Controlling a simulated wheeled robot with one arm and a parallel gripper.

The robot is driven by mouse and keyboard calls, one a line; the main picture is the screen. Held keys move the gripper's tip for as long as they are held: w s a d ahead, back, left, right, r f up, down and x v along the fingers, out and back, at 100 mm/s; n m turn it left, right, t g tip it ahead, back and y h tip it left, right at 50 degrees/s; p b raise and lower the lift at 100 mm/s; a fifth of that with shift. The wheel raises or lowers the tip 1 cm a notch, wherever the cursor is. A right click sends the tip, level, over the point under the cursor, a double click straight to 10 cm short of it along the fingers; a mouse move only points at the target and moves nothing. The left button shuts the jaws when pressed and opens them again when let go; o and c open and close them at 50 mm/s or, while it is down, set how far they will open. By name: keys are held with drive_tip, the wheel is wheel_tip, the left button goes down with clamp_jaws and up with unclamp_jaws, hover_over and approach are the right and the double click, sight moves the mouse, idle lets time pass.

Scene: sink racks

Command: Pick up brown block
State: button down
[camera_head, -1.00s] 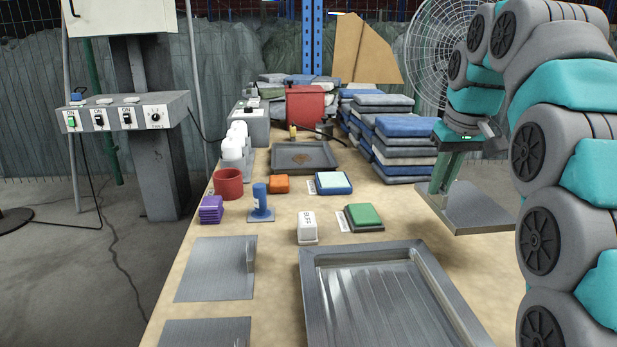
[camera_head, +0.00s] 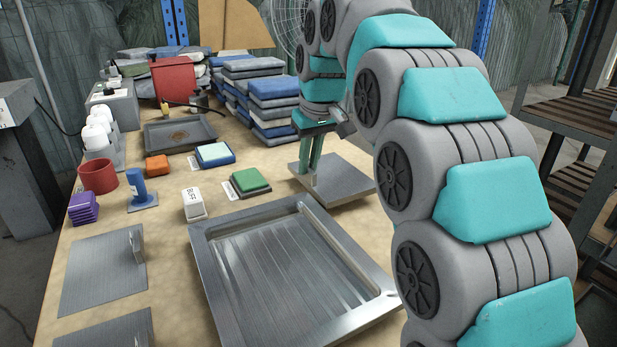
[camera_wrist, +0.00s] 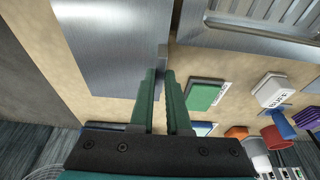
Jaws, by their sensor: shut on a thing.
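The block nearest to brown is a small orange-brown one (camera_head: 157,165), on the table behind the blue stamp-like piece; it also shows in the wrist view (camera_wrist: 237,132). My gripper (camera_head: 313,172) is well to its right, at the table's right side. In the wrist view my gripper's green fingers (camera_wrist: 160,80) are shut on the upright tab of a flat metal plate (camera_wrist: 110,40). The plate (camera_head: 345,180) also shows in the head view, right of the green pad; I cannot tell whether it touches the table.
A large metal tray (camera_head: 215,290) fills the front. Two similar plates (camera_head: 90,280) lie at left. A red cup (camera_head: 98,176), purple block (camera_head: 83,208), white block (camera_head: 194,203), green pad (camera_head: 249,180) and stacked blue-grey pads (camera_head: 273,110) stand around. Shelves (camera_head: 575,130) are at right.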

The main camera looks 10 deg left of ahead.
sight(309, 176)
drive_tip(key=shift+f, duration=1.9)
drive_tip(key=shift+f, duration=0.1)
drive_tip(key=c, duration=0.9)
unclamp_jaws()
